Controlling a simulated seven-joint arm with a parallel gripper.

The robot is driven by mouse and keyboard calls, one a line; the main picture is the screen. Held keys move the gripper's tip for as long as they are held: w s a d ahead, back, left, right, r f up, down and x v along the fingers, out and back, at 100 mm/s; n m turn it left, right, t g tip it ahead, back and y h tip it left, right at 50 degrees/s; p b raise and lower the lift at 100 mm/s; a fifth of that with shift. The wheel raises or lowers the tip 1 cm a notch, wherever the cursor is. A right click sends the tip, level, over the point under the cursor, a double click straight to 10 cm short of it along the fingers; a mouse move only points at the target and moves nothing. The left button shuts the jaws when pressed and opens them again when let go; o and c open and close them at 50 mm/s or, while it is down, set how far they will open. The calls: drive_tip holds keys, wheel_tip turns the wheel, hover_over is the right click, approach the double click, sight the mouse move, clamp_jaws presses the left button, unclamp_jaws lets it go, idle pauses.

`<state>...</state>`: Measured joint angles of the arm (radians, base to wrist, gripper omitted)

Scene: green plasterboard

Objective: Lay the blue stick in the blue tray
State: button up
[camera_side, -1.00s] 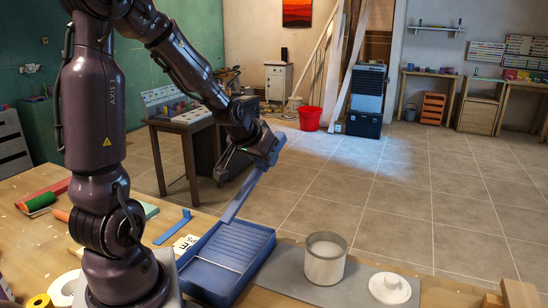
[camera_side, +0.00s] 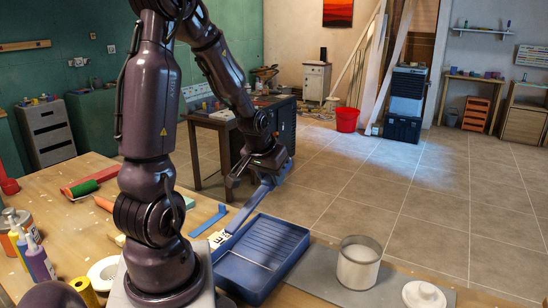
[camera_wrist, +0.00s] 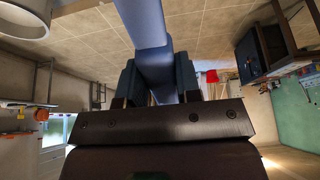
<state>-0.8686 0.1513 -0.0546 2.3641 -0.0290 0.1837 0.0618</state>
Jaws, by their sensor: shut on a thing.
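The blue stick (camera_side: 250,207) slants down to the left from my gripper (camera_side: 268,175) in the side view. My gripper is shut on its upper part. The stick's lower end is at the back left edge of the blue tray (camera_side: 302,243); I cannot tell whether it touches. The tray is on the workbench, with ridges across its floor, and looks empty. In the wrist view the stick (camera_wrist: 147,30) runs up out of the frame from between the two fingers (camera_wrist: 157,80).
A blue angled piece (camera_side: 208,220) and a white lettered card (camera_side: 217,240) lie left of the tray. A pale metal canister (camera_side: 358,264) stands right of it, with a white lid (camera_side: 424,295) beyond. Bottles (camera_side: 38,260) and tape (camera_side: 102,272) are at the left.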

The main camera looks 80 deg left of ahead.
hover_over(275, 236)
drive_tip(key=s+d, duration=0.1)
wheel_tip(275, 236, down, 7)
drive_tip(key=shift+g+h, duration=0.3)
drive_tip(key=shift+s+f, duration=0.1)
drive_tip(key=shift+f, duration=4.4)
drive_tip(key=o, duration=1)
wheel_tip(275, 236, up, 10)
drive_tip(key=shift+d, duration=0.1)
